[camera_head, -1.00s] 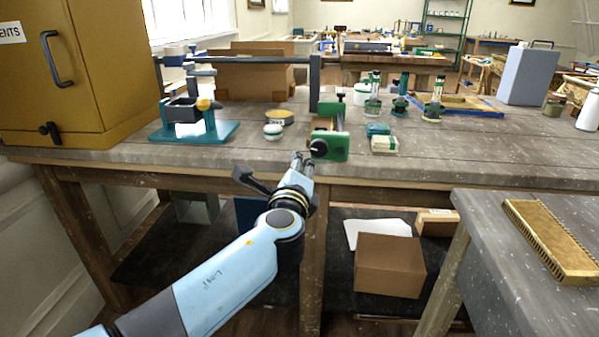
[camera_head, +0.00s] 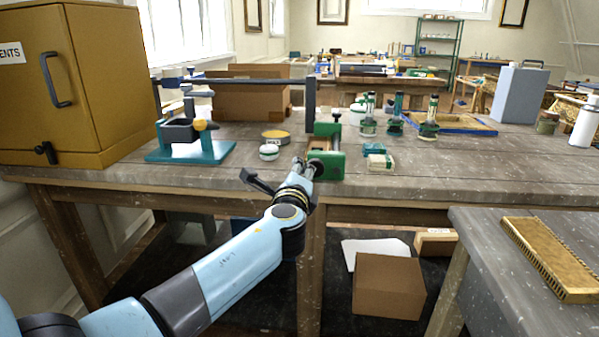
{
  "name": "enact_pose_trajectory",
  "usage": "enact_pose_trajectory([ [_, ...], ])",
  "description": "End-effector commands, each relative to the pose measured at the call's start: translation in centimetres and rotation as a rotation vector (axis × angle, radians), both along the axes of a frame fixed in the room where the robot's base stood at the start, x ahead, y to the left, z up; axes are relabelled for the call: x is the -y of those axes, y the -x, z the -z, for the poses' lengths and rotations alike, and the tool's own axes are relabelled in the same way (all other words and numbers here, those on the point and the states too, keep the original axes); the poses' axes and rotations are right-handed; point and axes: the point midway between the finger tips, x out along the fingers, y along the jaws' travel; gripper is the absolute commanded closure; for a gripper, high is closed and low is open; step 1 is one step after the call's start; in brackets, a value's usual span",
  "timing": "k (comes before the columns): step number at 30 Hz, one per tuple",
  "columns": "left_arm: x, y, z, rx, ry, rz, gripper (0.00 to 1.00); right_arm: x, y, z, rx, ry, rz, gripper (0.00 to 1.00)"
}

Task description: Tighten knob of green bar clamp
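The green bar clamp (camera_head: 333,166) stands near the front edge of the wooden workbench, with a green end block facing me and a wooden piece (camera_head: 318,144) behind it. Its black knob, seen earlier on the front of the block, is now mostly hidden by my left gripper (camera_head: 308,168). The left gripper is at the block's front left, with its fingertips at the knob's place. Its two fingertips look slightly apart, but I cannot tell whether they touch or grip the knob. My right gripper is not in view.
A dark horizontal bar (camera_head: 240,81) and upright (camera_head: 310,102) stand behind the clamp. A teal-based device (camera_head: 205,152), small round tins (camera_head: 269,152) and a small stack of blocks (camera_head: 378,161) are nearby. A second table (camera_head: 500,270) is at lower right. The bench's front right is clear.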

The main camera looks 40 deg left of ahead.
Motion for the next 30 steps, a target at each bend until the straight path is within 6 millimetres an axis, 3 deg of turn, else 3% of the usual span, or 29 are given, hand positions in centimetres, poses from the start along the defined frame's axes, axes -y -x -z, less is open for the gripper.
enact_pose_trajectory([
  [30, 0.7, -0.4, -1.7, 0.003, -0.001, 0.001, 1.00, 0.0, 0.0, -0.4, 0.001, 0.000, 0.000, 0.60],
])
